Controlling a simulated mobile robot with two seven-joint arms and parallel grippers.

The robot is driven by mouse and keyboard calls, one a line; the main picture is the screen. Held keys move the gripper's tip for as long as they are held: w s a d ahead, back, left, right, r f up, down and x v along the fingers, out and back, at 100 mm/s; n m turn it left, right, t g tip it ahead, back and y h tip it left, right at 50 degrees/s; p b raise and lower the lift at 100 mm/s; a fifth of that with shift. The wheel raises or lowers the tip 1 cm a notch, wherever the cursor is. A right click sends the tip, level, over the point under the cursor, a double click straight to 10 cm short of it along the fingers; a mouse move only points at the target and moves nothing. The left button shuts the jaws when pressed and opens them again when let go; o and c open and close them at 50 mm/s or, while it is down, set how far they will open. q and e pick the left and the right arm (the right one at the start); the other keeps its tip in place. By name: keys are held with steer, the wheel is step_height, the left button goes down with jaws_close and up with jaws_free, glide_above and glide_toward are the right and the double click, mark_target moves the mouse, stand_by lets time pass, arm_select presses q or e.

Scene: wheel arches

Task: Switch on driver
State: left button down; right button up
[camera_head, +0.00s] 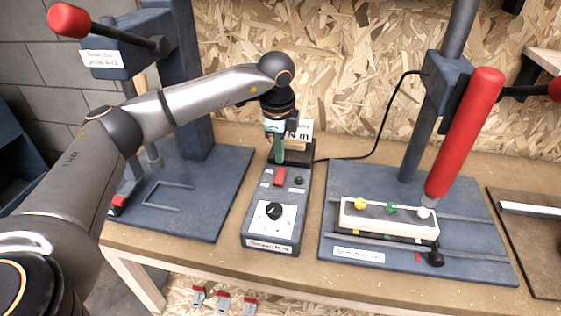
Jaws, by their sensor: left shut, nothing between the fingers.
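A grey control box (249,222) stands in the middle of the bench. Its sloped face carries a red switch (279,177), a small dark green button or lamp (299,181) and a black knob (274,211) on a white dial plate. My left gripper (279,160) points down above the upper end of the box, just behind the red switch in the picture. Its fingers are shut and empty; I cannot tell whether they touch the box. The gripper partly hides a display reading "N m". A red cylindrical driver (466,132) hangs at the right stand. My right gripper is out of view.
A black cable (385,130) runs from the box to the right stand (345,180). That stand's base holds a white block (390,219) with yellow, green and white knobs. A left press (205,190) has a red-knobbed lever (70,20). Several red-tipped clips (222,300) lie below the bench.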

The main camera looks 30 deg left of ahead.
mark_target(280, 177)
arm_select(q)
steer(key=f, duration=0.4)
steer(key=shift+w+a+f+p, duration=0.1)
steer(key=shift+w+f+p, duration=0.1)
steer(key=shift+w+p, duration=0.15)
steer(key=shift+f, duration=0.15)
steer(key=shift+w+f+b, duration=0.15)
steer(key=shift+f+b, duration=0.25)
steer(key=shift+b, duration=0.2)
steer(key=shift+r, duration=0.2)
steer(key=shift+f, duration=0.1)
steer(key=shift+s+d+f+p, duration=0.1)
steer(key=shift+s+d+p, duration=0.05)
steer(key=shift+s, duration=0.25)
steer(key=shift+s+d+f+p, duration=0.1)
steer(key=shift+s+p, duration=0.05)
steer(key=shift+s, duration=0.2)
steer(key=shift+s+r, duration=0.15)
